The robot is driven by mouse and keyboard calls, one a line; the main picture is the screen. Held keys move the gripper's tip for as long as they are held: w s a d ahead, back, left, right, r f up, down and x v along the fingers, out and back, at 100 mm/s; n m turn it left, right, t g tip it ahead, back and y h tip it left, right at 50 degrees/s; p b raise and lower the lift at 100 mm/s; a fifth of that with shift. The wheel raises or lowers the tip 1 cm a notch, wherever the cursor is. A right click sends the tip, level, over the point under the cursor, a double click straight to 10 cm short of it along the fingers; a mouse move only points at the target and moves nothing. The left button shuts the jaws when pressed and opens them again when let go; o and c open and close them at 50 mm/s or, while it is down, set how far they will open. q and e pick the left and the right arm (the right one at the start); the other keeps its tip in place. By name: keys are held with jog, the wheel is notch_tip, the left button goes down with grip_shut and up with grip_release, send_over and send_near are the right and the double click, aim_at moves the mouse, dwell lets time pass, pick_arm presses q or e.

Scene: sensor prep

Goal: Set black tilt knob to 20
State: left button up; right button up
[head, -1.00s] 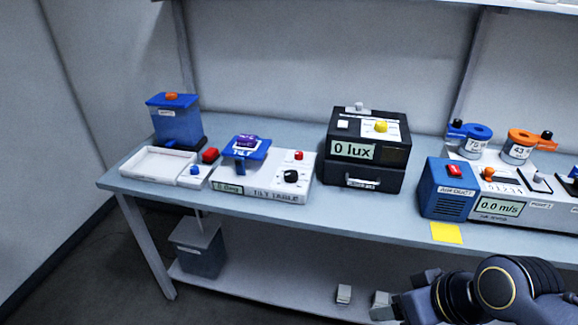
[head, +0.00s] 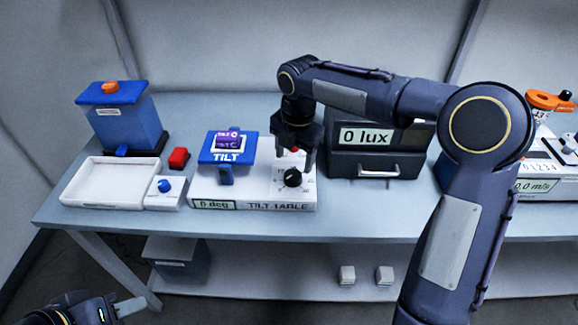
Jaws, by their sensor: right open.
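The black tilt knob (head: 293,178) sits on the right part of the white tilt table base (head: 255,205), whose small display (head: 214,205) reads 0 deg. The blue tilt platform (head: 218,158) stands on the left of that base and carries a purple-screened device (head: 228,139). My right gripper (head: 294,162) is open and points down at the knob, its fingertips just above or beside it; I cannot tell whether they touch. The knob's scale is too small to read and partly hidden. My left gripper (head: 112,311) is at the bottom left, away from the table, only partly in view.
A white tray (head: 82,204), a blue knob box (head: 164,193), a red block (head: 179,158) and a blue container (head: 125,128) stand to the left. The black lux box (head: 378,160) stands right of the tilt table, partly behind my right arm. A red button (head: 295,149) is close to the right gripper.

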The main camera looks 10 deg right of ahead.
aim_at(292, 175)
notch_tip(292, 175, down, 6)
jog(key=shift+w+a+r, duration=0.1)
jog(key=shift+w, duration=0.05)
jog(key=c, duration=1)
